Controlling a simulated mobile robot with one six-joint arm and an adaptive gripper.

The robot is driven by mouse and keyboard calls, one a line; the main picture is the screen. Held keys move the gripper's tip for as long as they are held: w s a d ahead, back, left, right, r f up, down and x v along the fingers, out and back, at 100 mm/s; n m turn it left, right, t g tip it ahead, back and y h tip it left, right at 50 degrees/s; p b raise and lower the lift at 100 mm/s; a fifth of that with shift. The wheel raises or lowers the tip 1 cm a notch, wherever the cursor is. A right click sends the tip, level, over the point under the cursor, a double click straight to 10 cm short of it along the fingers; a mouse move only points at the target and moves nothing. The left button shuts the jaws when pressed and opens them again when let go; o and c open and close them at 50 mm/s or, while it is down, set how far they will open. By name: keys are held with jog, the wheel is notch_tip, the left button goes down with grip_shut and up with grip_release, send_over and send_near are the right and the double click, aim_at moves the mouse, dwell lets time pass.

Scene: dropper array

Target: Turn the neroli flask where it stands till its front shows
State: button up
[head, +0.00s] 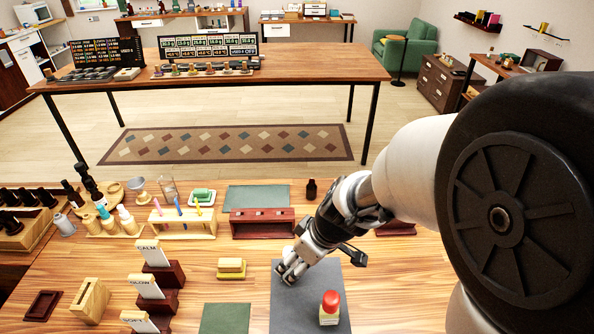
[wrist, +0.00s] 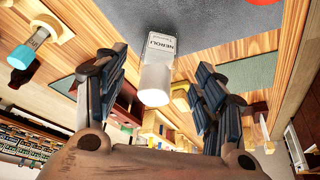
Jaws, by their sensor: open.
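The neroli flask (wrist: 155,80) stands on a dark grey mat (head: 290,320). The wrist view shows its whitish cap or upper part and a pale label reading NEROLI, seen at a slant. My gripper (wrist: 163,60) is open, with one finger on each side of the flask; gaps show on both sides, and I cannot tell whether either finger touches it. In the head view my gripper (head: 288,272) is low over the mat's far left part. The flask is mostly or wholly hidden there by the fingers.
A red-capped bottle (head: 329,308) stands on the same mat, close to the front right of my gripper. A yellow block (head: 231,268) lies left of the mat. Signed stands (head: 157,268) are further left. A dark red rack (head: 263,223) stands behind.

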aim_at(290, 268)
jog(key=b+x, duration=0.2)
jog(key=x, duration=0.5)
jog(key=shift+c, duration=0.2)
